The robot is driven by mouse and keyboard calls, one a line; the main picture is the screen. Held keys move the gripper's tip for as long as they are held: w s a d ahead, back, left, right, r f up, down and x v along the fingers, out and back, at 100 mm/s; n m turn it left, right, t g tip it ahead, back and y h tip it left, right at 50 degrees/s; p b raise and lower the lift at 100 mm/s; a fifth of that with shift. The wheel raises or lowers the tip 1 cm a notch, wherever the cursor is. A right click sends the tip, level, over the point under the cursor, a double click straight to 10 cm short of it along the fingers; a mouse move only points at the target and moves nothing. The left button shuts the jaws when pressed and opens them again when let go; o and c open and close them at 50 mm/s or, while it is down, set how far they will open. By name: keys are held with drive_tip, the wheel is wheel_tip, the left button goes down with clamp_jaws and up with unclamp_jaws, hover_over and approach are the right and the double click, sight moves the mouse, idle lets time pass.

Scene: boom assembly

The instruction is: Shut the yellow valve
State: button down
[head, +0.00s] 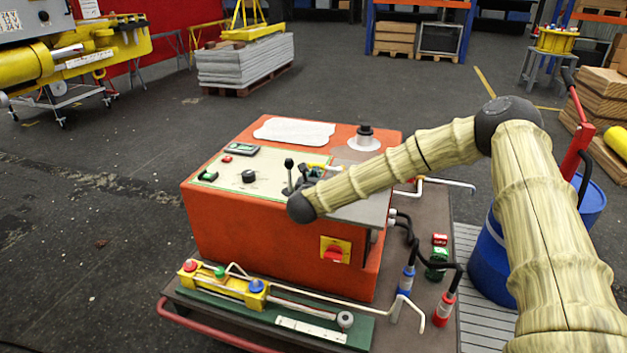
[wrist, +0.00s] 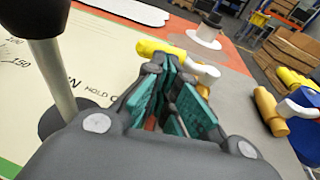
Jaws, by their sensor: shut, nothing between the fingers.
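The yellow valve handle (head: 318,166) is on top of the orange console, at the right of its control panel, partly hidden by my arm and gripper. In the wrist view the yellow handle (wrist: 158,48) lies just beyond my fingertips, with a whitish metal fitting at its right end. My gripper (head: 308,173) is low over the panel beside the valve. In the wrist view its teal-padded fingers (wrist: 178,85) are shut with nothing held, pointing at the handle. I cannot tell whether they touch it.
A black-knobbed lever (head: 289,164) stands close left of my gripper; it is large in the wrist view (wrist: 62,85). The orange console (head: 230,222) carries other knobs and a black-capped post (head: 365,136). A blue barrel (head: 488,262) stands right. Open floor lies left.

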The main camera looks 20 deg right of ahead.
drive_tip(key=shift+w+d+f, duration=0.1)
drive_tip(key=shift+w+d, duration=0.05)
drive_tip(key=shift+w, duration=0.3)
drive_tip(key=shift+w+d+f+m+g+h+b, duration=0.1)
drive_tip(key=shift+w+f+m+g+h+b, duration=0.15)
drive_tip(key=shift+w+h+b, duration=0.3)
drive_tip(key=shift+w+d+m+g+h+b, duration=0.15)
drive_tip(key=shift+w+m+h+b, duration=0.15)
drive_tip(key=shift+b, duration=0.4)
drive_tip(key=shift+w+r+m+g+h+b, duration=0.2)
drive_tip(key=shift+r+m+g+h+b, duration=0.1)
drive_tip(key=shift+m+h+b, duration=0.2)
drive_tip(key=shift+r, duration=0.2)
